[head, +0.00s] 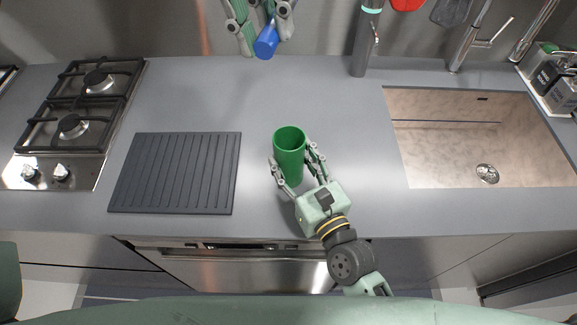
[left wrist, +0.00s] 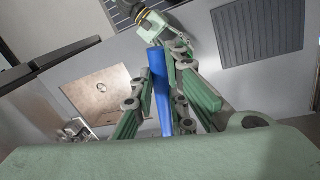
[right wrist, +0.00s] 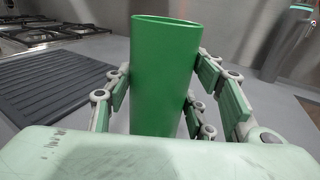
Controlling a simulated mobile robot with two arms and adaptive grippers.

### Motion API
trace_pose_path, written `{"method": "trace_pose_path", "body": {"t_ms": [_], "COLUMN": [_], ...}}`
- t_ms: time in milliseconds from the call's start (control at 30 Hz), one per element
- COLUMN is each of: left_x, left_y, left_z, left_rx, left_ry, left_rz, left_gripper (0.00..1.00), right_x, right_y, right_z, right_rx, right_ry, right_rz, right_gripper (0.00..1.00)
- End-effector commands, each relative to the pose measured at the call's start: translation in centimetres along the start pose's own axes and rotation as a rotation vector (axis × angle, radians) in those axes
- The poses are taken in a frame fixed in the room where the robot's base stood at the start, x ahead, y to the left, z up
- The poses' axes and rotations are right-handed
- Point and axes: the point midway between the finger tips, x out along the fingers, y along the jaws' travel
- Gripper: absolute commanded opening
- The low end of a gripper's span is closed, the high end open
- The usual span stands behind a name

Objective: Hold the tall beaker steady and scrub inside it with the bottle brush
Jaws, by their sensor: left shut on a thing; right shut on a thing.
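The tall green beaker (head: 290,154) stands upright on the grey counter, right of the dark ribbed mat. My right gripper (head: 297,172) is shut around its sides; the right wrist view shows the beaker (right wrist: 163,75) between the fingers. My left gripper (head: 262,22) is high at the top of the head view, shut on a blue bottle brush (head: 266,43). In the left wrist view the blue brush (left wrist: 160,88) runs between the fingers. The brush is apart from the beaker, above and behind it. The beaker's inside bottom is hidden.
The dark ribbed mat (head: 175,172) lies left of the beaker, with a gas hob (head: 75,125) farther left. A sink (head: 470,150) is at the right. A grey cylindrical fixture (head: 361,50) stands at the back. Counter between mat and sink is otherwise clear.

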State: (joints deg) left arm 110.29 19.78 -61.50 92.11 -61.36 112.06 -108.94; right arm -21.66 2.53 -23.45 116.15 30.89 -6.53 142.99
Motion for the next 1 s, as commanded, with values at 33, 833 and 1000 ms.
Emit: {"method": "trace_pose_path", "body": {"t_ms": [33, 833, 1000], "left_x": [0.0, 3.6, 3.5], "left_y": [0.0, 3.2, 2.1], "left_z": [0.0, -3.6, -5.0], "left_rx": [0.0, -1.061, -1.244], "left_ry": [0.0, -0.726, -0.848], "left_rz": [0.0, 0.501, 0.761], "left_gripper": [0.0, 0.0, 0.0], "right_x": [0.0, 0.0, 0.0], "right_y": [0.0, 0.0, 0.0], "right_z": [0.0, 0.0, -0.1], "right_rx": [0.0, 0.0, 0.0], "right_ry": [0.0, 0.0, 0.001], "right_rz": [0.0, 0.0, 0.0], "right_gripper": [0.2, 0.2, 0.2]}}
